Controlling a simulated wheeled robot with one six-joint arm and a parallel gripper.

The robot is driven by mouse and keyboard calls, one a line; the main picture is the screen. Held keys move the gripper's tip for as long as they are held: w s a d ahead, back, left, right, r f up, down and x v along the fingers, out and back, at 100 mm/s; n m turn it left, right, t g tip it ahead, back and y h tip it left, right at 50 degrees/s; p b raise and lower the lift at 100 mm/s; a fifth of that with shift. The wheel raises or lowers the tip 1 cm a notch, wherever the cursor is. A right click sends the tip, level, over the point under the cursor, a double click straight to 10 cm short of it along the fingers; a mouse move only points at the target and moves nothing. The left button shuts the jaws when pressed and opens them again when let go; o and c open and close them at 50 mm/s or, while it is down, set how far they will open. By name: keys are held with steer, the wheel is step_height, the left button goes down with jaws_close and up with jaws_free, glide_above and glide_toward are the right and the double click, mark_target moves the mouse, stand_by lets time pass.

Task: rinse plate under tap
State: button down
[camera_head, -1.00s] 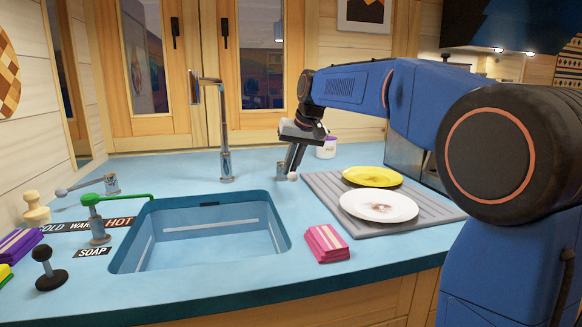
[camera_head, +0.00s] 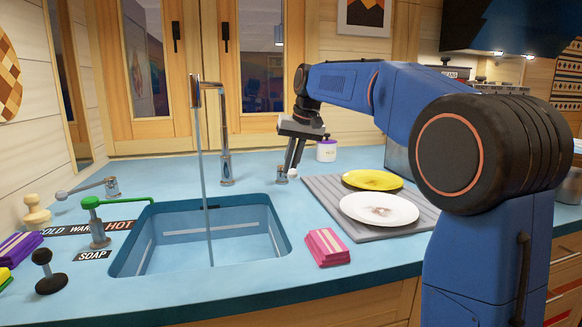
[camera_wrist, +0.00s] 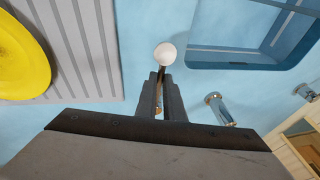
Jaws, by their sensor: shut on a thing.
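My gripper (camera_head: 293,170) is shut on a lever with a white ball end (camera_head: 292,174), right of the tap; the wrist view shows the ball (camera_wrist: 166,54) just beyond the fingertips (camera_wrist: 163,78). A thin water stream (camera_head: 204,170) falls from the chrome tap (camera_head: 226,150) into the sink (camera_head: 150,235). A white plate (camera_head: 362,208) with a brown smear lies on the grey ribbed drainboard (camera_head: 318,190). A yellow plate (camera_head: 370,180) with a dark smear lies behind it; part of it also shows in the wrist view (camera_wrist: 20,60). Neither plate is held.
A green-handled soap spout (camera_head: 100,225), a black-knobbed lever (camera_head: 46,270), a chrome lever (camera_head: 100,187) and purple sponge (camera_head: 18,247) stand or lie left. A white jar (camera_head: 327,150) stands behind the drainboard.

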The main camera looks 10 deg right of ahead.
steer(key=c, duration=1.9)
jaws_free()
steer(key=shift+o, duration=0.2)
steer(key=v, duration=1.7)
steer(key=shift+r, duration=0.2)
steer(key=shift+d, duration=0.1)
